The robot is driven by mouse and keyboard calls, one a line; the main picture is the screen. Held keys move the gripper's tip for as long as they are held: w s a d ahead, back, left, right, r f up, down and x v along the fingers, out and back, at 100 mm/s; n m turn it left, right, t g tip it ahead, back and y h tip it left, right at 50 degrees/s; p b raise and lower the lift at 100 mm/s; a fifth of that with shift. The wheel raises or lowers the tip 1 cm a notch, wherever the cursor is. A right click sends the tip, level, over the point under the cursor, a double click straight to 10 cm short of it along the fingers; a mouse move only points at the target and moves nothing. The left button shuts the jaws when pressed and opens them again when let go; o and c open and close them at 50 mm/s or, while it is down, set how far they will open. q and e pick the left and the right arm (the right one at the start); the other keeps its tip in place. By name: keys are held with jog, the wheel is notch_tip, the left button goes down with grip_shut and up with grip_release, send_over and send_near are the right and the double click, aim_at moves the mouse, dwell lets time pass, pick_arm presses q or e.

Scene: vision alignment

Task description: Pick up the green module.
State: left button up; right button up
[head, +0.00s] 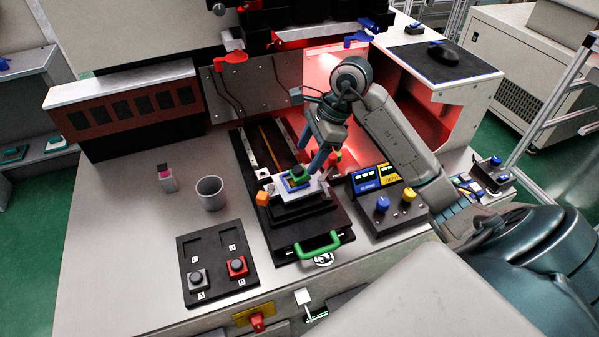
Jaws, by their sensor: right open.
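The green module (300,171) sits in a blue-edged seat on the light plate (275,190) of the black slide fixture. My right arm comes in from the right, and my right gripper (317,164) points down just above and beside the module's right side. Its jaws are open, and the module rests on the plate. The fingers partly cover the area behind the module, and I cannot tell whether they touch it. My left gripper is out of view.
An orange block (262,198) and a red knob (335,157) flank the plate. A green handle (318,245) is in front. A control box (382,206) stands right, a grey cup (210,192) and black button panel (217,264) left. The left table surface is mostly clear.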

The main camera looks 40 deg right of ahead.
aim_at(299, 169)
jog(key=x, duration=0.2)
jog(key=p+x, duration=0.1)
jog(key=x, duration=0.1)
jog(key=shift+a, duration=0.35)
jog(key=shift+a+f, duration=0.1)
jog(key=shift+f, duration=0.3)
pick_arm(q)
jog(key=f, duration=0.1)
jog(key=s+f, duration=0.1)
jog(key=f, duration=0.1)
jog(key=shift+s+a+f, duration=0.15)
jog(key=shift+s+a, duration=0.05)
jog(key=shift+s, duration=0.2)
pick_arm(e)
jog(key=c, duration=1.1)
jog(key=shift+r, duration=0.1)
